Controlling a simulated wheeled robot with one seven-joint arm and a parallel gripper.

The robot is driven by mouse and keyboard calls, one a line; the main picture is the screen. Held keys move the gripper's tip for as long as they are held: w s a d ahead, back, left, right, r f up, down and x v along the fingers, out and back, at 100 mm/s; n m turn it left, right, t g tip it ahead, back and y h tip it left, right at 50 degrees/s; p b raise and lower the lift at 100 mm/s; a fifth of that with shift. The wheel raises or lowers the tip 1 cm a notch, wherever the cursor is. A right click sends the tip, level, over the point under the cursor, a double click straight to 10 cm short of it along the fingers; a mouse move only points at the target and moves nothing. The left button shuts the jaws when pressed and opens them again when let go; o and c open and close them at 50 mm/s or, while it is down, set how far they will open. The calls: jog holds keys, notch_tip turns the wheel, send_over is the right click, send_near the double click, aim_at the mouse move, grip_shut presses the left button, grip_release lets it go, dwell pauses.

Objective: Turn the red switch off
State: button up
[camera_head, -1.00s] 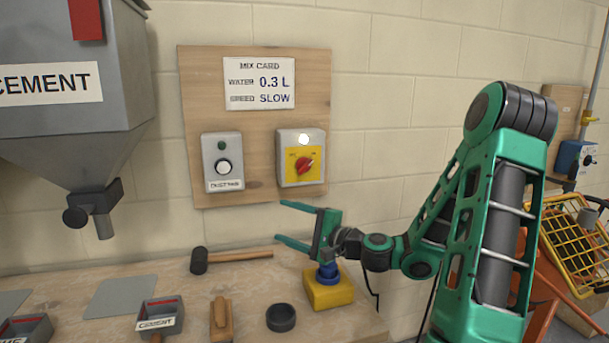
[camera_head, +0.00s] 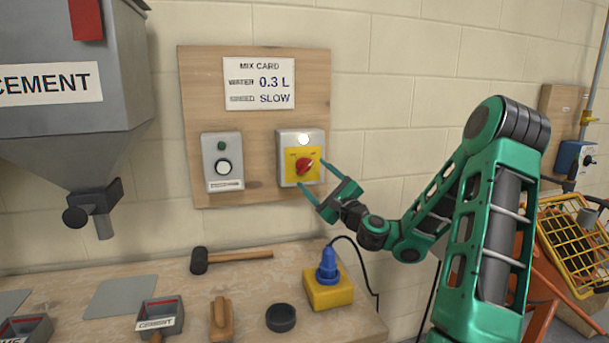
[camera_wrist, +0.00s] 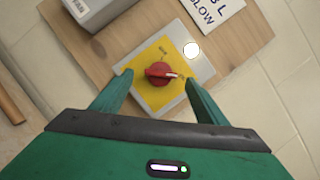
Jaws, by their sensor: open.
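The red rotary switch (camera_head: 304,167) sits on a yellow plate on a grey box (camera_head: 287,141) on the wooden board. A white lamp (camera_head: 303,139) on the box above it looks lit. In the wrist view the red switch (camera_wrist: 160,73) lies between and beyond my fingertips, its handle running roughly across the picture with a white mark at the right end. My gripper (camera_head: 311,173) is open, its fingers pointing at the box from the lower right. In the wrist view my gripper (camera_wrist: 157,76) has one finger on each side of the switch.
A second grey box (camera_head: 222,162) with a white button is on the board to the left. Below are a workbench with a yellow socket box (camera_head: 329,292) and blue plug (camera_head: 327,264), a mallet (camera_head: 230,257), and a black ring (camera_head: 281,317). A cement hopper (camera_head: 70,90) hangs at the left.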

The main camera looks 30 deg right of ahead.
aim_at(307, 168)
jog(key=shift+x, duration=2)
